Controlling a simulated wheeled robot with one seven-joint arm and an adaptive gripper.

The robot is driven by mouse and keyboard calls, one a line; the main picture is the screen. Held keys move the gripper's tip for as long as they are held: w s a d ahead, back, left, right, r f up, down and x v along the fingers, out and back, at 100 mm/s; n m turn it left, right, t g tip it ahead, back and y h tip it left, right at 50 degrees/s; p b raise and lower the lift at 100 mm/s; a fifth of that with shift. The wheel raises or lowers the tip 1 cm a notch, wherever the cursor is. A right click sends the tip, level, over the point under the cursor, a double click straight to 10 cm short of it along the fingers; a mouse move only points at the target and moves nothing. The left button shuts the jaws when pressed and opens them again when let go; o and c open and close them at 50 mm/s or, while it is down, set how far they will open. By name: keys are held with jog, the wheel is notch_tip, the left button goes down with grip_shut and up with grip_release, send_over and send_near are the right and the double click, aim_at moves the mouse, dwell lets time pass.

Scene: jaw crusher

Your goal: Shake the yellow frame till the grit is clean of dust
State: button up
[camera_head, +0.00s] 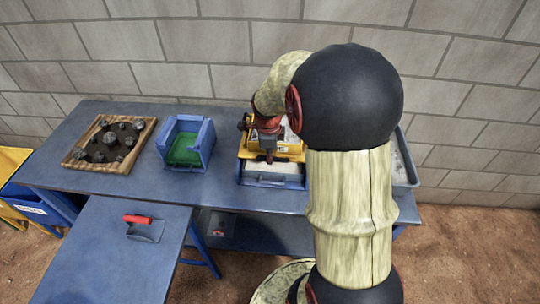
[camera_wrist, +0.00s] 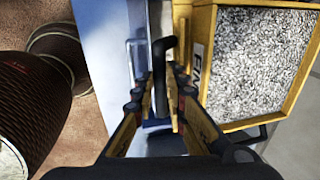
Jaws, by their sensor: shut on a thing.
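The yellow frame (camera_head: 292,155) stands at the back of the blue table, over a blue tray (camera_head: 272,184) with pale material in it. In the wrist view the yellow frame (camera_wrist: 203,50) is on the right and holds speckled grey-white grit (camera_wrist: 258,62). A dark bent handle (camera_wrist: 165,50) rises beside the frame's near side. My gripper (camera_wrist: 163,98) is shut on this handle; it also shows in the head view (camera_head: 268,152). My arm hides the right part of the frame in the head view. How dusty the grit is, I cannot tell.
On the blue table (camera_head: 100,212) a wooden tray (camera_head: 68,162) of dark rocks and a blue box (camera_head: 168,161) with a green inside stand to the left. A red-handled scoop (camera_head: 146,229) lies in front. A grey bin (camera_head: 410,180) stands at the right. A block wall runs behind.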

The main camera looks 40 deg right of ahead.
grip_shut()
dwell(0.3)
jog(key=s+a, duration=0.1)
jog(key=a, duration=0.1)
jog(key=s+a, duration=0.2)
jog(key=shift+s+a, duration=0.15)
jog(key=shift+s, duration=0.15)
jog(key=o, duration=0.7)
grip_release()
jog(key=shift+r, duration=0.1)
notch_tip(320, 180, up, 12)
jog(key=s+a, duration=0.1)
jog(key=shift+s+a+f, duration=0.2)
jog(key=shift+s+a, duration=0.1)
jog(key=shift+a, duration=0.1)
